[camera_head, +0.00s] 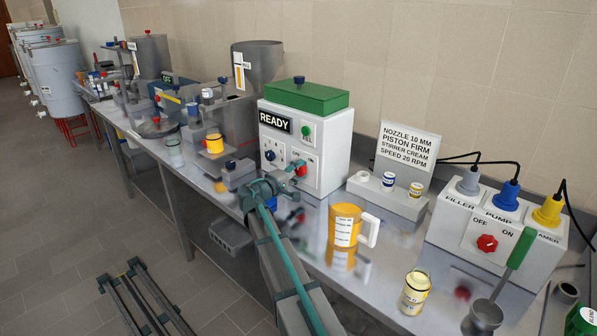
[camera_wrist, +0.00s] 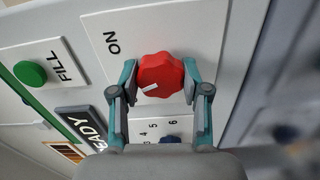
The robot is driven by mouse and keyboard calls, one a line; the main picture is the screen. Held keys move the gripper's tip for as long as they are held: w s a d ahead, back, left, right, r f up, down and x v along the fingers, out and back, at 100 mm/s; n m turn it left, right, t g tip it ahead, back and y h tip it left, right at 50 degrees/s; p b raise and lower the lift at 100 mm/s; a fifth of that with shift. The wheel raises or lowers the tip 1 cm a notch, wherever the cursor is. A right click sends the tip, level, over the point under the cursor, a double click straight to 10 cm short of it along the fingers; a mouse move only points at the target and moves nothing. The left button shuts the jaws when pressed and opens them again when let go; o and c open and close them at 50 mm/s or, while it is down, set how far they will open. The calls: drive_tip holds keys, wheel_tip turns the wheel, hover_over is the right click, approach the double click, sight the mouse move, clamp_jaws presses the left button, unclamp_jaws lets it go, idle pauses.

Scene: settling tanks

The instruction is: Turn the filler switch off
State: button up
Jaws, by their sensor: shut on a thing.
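The filler (camera_head: 318,150) is a white box with a green lid and a lit READY sign on the bench. Its red switch knob (camera_head: 300,168) is on the front panel, below the green FILL button (camera_head: 306,130). In the wrist view the red knob (camera_wrist: 160,74) is large, with an ON label above and left of it. A white mark shows on its lower left. The OFF label is hidden there. My gripper (camera_head: 292,174) reaches the panel; in the wrist view its fingers (camera_wrist: 161,80) are closed on the knob's two sides.
A blue numbered dial (camera_head: 270,155) sits left of the switch. A yellow-orange jug (camera_head: 344,225) stands to the right, near my arm. A white plug box (camera_head: 487,262) with another red switch is further right. Jars and a sign (camera_head: 408,145) stand between them.

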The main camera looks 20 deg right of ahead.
drive_tip(key=shift+n+p, duration=0.3)
drive_tip(key=shift+n, duration=1)
drive_tip(key=o, duration=1.2)
drive_tip(key=shift+c, duration=0.2)
drive_tip(key=shift+a, duration=0.1)
drive_tip(key=v, duration=1.2)
